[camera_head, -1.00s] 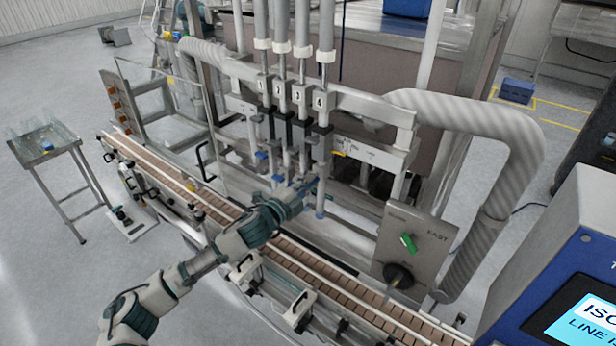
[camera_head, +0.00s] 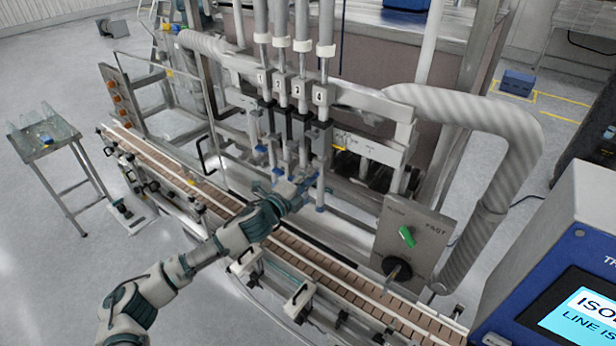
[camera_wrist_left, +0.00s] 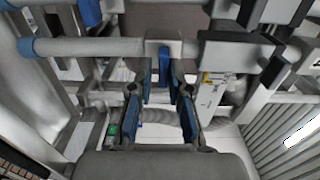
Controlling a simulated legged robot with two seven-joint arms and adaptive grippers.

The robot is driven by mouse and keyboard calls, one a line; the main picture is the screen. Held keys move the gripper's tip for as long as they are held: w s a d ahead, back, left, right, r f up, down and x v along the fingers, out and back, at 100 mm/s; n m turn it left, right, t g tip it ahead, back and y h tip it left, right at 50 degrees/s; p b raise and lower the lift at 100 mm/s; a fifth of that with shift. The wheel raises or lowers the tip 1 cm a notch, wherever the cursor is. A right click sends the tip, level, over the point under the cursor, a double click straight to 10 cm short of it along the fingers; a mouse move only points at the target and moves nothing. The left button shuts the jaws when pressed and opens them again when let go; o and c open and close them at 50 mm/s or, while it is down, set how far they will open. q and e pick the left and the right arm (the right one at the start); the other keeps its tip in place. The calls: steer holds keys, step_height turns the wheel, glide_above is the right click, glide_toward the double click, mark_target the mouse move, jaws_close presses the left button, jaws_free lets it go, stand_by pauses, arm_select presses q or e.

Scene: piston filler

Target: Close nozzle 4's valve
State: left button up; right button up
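Nozzle 4 (camera_head: 320,190) hangs upright at the right end of the row, under the block labelled 4 (camera_head: 320,97), with a blue tip. In the left wrist view nozzle 4 seems to be the grey tube (camera_wrist_left: 90,47) lying sideways, with a small valve block (camera_wrist_left: 163,48) on it. My left gripper (camera_head: 305,183) is at the nozzles' lower part. In the wrist view its blue-padded fingers (camera_wrist_left: 164,90) are apart, pointing at the block, with nothing clearly clamped. Contact and the valve handle's position cannot be told. My right gripper is out of view.
The brown-slat conveyor (camera_head: 340,278) and its rails run below the nozzles. A control box (camera_head: 412,245) with a green switch and black knob stands at right. A blue-framed screen (camera_head: 575,315) is at lower right. Neighbouring nozzles stand close on the left.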

arm_select(q)
steer(key=shift+o, duration=1)
steer(key=shift+f, duration=0.15)
steer(key=v, duration=1.2)
